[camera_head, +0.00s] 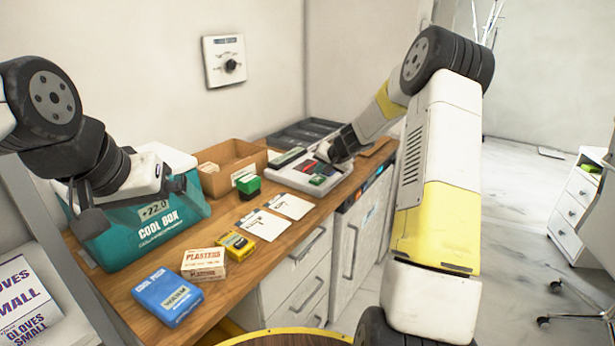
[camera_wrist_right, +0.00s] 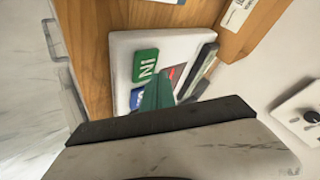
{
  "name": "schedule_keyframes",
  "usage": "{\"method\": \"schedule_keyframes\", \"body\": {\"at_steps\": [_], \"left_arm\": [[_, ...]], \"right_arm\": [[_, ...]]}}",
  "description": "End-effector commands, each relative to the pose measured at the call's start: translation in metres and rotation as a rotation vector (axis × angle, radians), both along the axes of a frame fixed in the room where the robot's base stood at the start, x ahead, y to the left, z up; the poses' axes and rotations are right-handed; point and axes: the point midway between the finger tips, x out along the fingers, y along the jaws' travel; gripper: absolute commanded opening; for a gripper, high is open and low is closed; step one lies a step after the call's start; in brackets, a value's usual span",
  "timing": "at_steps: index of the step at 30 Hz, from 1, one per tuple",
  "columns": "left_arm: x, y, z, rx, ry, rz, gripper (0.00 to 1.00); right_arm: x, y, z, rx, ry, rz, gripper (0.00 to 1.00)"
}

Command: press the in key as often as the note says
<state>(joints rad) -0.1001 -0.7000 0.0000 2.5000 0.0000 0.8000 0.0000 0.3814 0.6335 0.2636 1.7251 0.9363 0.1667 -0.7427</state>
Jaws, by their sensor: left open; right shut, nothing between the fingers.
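A pale keypad device (camera_head: 290,178) lies on the wooden counter, with a green key (camera_head: 318,180) and a red key (camera_head: 307,166). In the right wrist view the green key (camera_wrist_right: 145,65) reads IN; a blue key (camera_wrist_right: 137,98) is partly hidden beside it. My right gripper (camera_head: 324,154) is shut and empty over the device; its fingertips (camera_wrist_right: 165,85) show close to the IN key, but I cannot tell whether they touch anything. Two white note cards (camera_head: 263,223) (camera_head: 291,205) lie left of the device, their writing too small to read. My left gripper (camera_head: 86,198) is open before the cool box.
A dial (camera_head: 224,62) is on the wall.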

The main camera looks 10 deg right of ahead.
Motion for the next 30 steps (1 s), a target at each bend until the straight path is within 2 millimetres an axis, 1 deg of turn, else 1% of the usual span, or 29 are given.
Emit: {"method": "schedule_keyframes", "body": {"at_steps": [22,30], "left_arm": [[0.0000,0.0000,0.0000,0.000,0.000,0.000,1.00],[0.0000,0.0000,0.0000,0.000,0.000,0.000,1.00]], "right_arm": [[-0.0001,0.0000,-0.0003,0.000,0.000,0.000,0.00],[-0.0002,-0.0004,-0.0080,0.001,0.001,-0.001,0.00]]}}
